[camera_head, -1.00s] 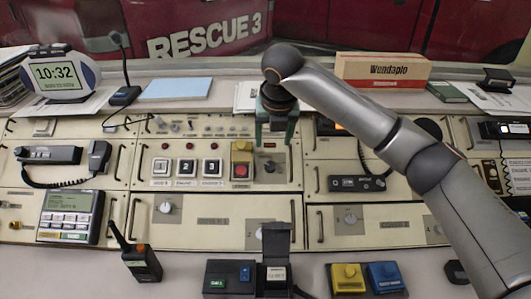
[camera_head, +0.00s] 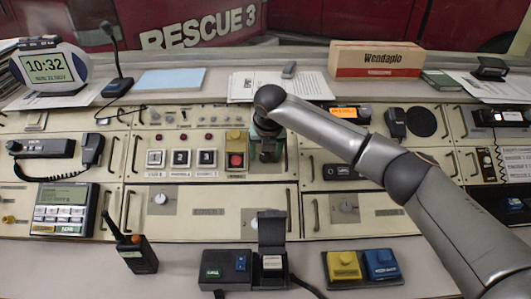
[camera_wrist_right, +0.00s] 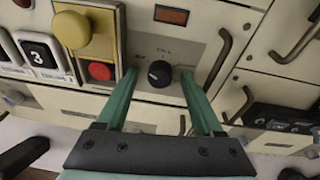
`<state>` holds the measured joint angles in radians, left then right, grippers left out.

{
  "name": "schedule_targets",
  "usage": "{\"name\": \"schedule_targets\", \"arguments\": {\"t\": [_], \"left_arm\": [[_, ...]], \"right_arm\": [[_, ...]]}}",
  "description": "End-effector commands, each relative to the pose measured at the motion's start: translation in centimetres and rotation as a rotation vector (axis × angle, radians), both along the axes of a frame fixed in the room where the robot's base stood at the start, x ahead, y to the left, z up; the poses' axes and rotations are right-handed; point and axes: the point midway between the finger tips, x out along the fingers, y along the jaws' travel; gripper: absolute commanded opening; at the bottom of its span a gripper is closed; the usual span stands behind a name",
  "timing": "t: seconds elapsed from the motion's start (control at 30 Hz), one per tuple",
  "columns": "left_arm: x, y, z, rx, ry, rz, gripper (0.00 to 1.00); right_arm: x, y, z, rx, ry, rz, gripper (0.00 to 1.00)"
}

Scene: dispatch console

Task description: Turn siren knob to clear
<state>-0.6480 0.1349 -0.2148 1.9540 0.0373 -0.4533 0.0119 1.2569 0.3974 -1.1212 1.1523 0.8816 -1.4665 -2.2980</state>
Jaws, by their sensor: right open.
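The siren knob (camera_wrist_right: 159,73) is a small black rotary knob on a light panel plate, just right of the yellow cover and red button. A white mark shows on its face, and small labels stand around it; one above reads "CALL", the others are too small to read surely. My right gripper (camera_wrist_right: 159,80) is open, its two green fingers to the left and right of the knob with gaps on both sides. In the head view my right gripper (camera_head: 266,148) reaches down to the panel and largely hides the knob. My left gripper is not in view.
The yellow cover (camera_wrist_right: 88,30) and red button (camera_wrist_right: 101,71) are close left of the fingers. A drawer handle (camera_wrist_right: 217,58) is close on the right. A black box with a raised lid (camera_head: 271,232) stands in front.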

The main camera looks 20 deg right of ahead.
Motion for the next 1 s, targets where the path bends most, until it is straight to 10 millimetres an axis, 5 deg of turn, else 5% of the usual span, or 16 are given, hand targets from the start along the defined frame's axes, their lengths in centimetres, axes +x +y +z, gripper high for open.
{"name": "schedule_targets", "arguments": {"t": [0.17,0.73,1.0], "left_arm": [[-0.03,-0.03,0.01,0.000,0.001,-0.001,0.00],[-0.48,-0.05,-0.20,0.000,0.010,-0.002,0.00],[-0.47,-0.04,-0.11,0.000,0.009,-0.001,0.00]], "right_arm": [[-0.02,0.00,-0.01,0.000,0.001,0.000,0.66],[-0.03,-0.01,0.03,0.001,0.001,-0.001,0.02],[-0.03,-0.01,0.09,0.002,0.001,-0.002,0.00]]}}
